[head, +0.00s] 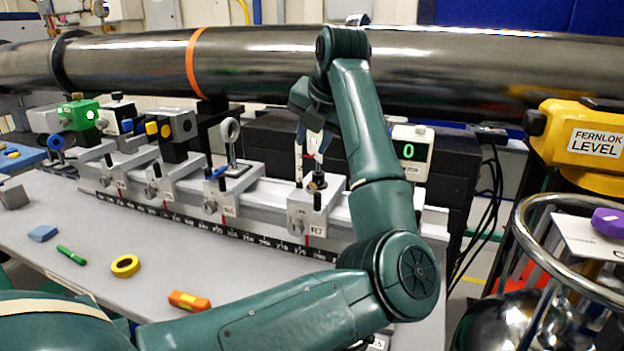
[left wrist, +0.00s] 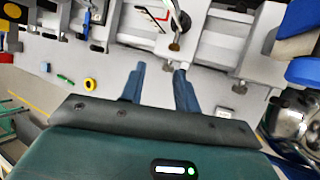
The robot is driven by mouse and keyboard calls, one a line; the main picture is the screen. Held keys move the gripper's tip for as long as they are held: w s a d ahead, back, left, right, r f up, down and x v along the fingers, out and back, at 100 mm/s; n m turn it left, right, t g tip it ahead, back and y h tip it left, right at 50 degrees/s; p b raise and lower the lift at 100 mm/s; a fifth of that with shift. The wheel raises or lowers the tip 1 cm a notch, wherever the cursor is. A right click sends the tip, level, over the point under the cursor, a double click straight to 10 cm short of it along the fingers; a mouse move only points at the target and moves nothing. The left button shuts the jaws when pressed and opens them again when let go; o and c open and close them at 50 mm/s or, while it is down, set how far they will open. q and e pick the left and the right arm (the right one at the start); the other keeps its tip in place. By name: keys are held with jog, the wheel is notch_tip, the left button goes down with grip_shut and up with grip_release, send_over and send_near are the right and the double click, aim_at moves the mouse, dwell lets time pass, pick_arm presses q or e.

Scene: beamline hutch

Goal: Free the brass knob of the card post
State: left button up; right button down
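The card post (head: 318,182) stands on the right-hand carriage (head: 315,207) of the rail, below my left gripper (head: 309,122). A white card with red marks (head: 315,143) shows above it. In the left wrist view the card (left wrist: 150,18) lies beyond the fingers, beside the dark top of the post (left wrist: 183,21). A small brass-coloured knob (left wrist: 175,46) shows just beyond the right fingertip. My left gripper (left wrist: 161,68) is open, with nothing between its fingers. Whether a finger touches the post is unclear. My right gripper is out of view.
Several other carriages (head: 160,187) with optics stand along the rail to the left. A small display (head: 410,150) reading 0 is behind the arm. An orange block (head: 189,301) and a yellow ring (head: 125,266) lie on the table. A large pipe (head: 250,62) runs behind.

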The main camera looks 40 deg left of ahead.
aim_at(312, 185)
pick_arm(q)
jog(key=shift+h, duration=0.4)
jog(key=x, duration=0.4)
jog(key=d+x, duration=0.1)
jog(key=x, duration=0.3)
jog(key=d+p+x, duration=0.1)
jog(key=x, duration=0.4)
jog(key=shift+w+f, duration=0.15)
jog(key=shift+f, duration=0.35)
jog(key=shift+c, duration=0.4)
jog(key=shift+a, duration=0.1)
grip_shut()
